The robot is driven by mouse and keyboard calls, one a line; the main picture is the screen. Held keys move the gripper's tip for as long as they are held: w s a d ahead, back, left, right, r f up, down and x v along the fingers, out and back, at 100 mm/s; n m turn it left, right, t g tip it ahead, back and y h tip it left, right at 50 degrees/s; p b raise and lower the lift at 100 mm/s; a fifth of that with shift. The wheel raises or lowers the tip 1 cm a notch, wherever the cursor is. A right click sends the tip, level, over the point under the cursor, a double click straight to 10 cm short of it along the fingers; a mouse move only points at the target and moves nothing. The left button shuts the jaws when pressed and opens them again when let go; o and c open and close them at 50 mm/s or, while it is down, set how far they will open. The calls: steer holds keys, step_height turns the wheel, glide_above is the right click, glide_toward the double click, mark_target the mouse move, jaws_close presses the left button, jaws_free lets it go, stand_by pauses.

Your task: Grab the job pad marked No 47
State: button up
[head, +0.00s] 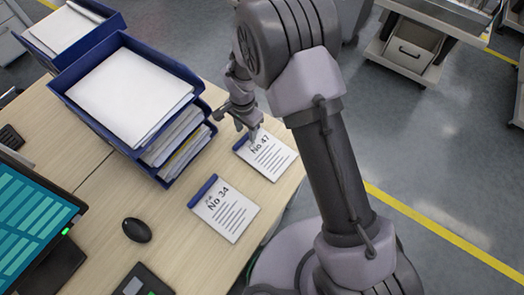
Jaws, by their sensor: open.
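The job pad marked No 47 (270,158) lies flat on the wooden desk near its right edge, white with printed lines and a blue top strip. My gripper (246,133) is open at the pad's top end, with its fingers over or close to the blue strip. I cannot tell whether they touch the pad. The fingers hide part of the strip. A second pad marked No 34 (227,210) lies on the desk to the lower left, apart from the first.
Stacked blue paper trays (110,128) stand just left of my gripper. A black mouse (137,230), a monitor (35,215) and a dark device (143,282) are on the desk (185,255). A trolley (415,50) stands on the open floor at upper right.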

step_height(320, 180, down, 2)
steer(key=shift+f, duration=0.15)
jaws_close()
steer(key=shift+r, duration=0.25)
